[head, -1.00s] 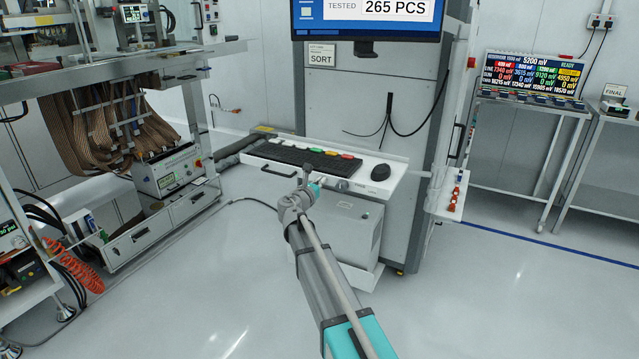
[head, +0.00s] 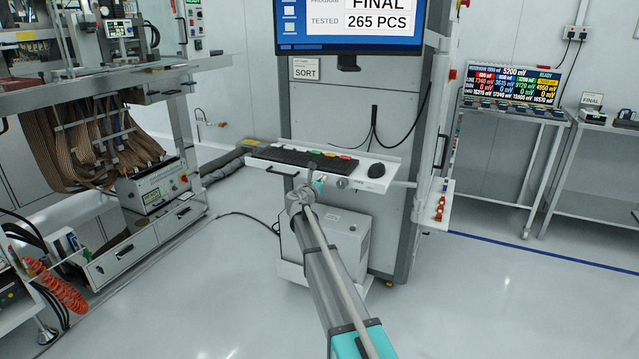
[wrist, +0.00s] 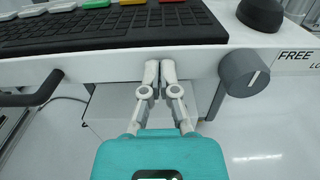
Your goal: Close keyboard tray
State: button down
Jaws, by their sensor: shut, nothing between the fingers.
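The white keyboard tray (head: 376,183) sticks out from the front of the grey cabinet (head: 362,105). It carries a black keyboard (head: 290,157) with coloured keys and a black mouse (head: 377,170). In the wrist view, the tray's front face (wrist: 205,66) spans the picture, with a black handle (wrist: 30,98) at left and a grey knob (wrist: 243,73) at right. My gripper (wrist: 161,64) is shut and empty, its fingertips at the front face between handle and knob. I cannot tell if they touch it. In the head view, my arm partly hides the gripper (head: 316,176).
A monitor (head: 348,45) hangs above the tray. A white box (head: 345,240) stands below it. A side shelf with red items (head: 440,205) is at right, and a test bench (head: 130,75) at left. The floor in front is clear.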

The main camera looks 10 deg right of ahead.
jog(key=v, duration=1.4)
